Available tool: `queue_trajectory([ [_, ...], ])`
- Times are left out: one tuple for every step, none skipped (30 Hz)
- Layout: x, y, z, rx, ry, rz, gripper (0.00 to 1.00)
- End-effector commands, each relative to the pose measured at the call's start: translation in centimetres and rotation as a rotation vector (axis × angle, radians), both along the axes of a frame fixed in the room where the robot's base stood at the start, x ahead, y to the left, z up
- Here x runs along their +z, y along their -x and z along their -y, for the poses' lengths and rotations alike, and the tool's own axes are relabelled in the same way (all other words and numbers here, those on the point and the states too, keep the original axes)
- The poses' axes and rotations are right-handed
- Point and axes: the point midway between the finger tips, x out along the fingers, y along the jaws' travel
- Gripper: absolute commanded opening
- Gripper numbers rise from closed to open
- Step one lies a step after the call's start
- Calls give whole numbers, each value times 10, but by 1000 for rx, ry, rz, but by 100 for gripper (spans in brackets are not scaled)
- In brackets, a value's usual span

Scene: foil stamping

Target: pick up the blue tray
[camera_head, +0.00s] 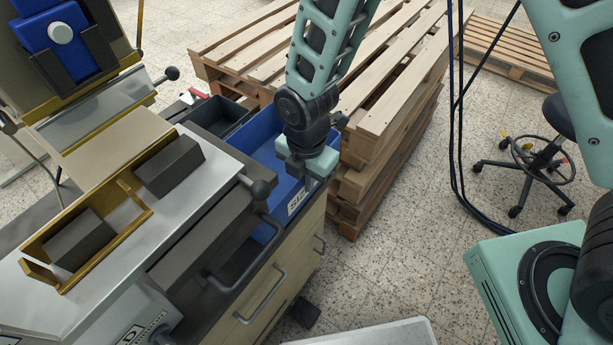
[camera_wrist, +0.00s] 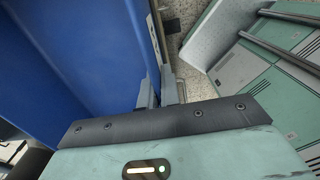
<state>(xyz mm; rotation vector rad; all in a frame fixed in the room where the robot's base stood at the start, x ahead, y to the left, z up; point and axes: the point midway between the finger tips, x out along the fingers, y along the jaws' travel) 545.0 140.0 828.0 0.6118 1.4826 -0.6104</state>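The blue tray (camera_head: 258,136) sits on the cabinet beside the grey machine, with a white label on its right end. Part of it is hidden behind the machine and my arm. My gripper (camera_head: 306,172) is at the tray's right wall, pointing down. In the wrist view the tray (camera_wrist: 75,55) fills the left side. My gripper's two fingers (camera_wrist: 160,92) are close together there, one on each side of the thin tray wall, and look shut on it.
A dark grey bin (camera_head: 218,115) stands behind the tray. Stacked wooden pallets (camera_head: 375,130) are close on the right. A wheeled stool (camera_head: 540,160) stands farther right on open floor.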

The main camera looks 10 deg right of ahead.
Motion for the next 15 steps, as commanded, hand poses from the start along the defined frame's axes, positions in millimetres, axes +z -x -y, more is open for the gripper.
queue_trajectory([
  [1,-1,0,0,-1,1,0],
  [1,-1,0,0,-1,1,0],
  [0,0,0,0,-1,1,0],
  [-1,0,0,0,-1,1,0],
  [-2,-1,0,0,-1,1,0],
  [-3,0,0,0,-1,1,0],
  [-4,0,0,0,0,0,7],
  [-3,0,0,0,0,0,16],
  [-3,0,0,0,0,0,26],
  [-3,0,0,0,0,0,26],
  [-3,0,0,0,0,0,26],
  [-3,0,0,0,0,0,26],
  [-3,0,0,0,0,0,26],
  [-3,0,0,0,0,0,26],
  [-3,0,0,0,0,0,26],
])
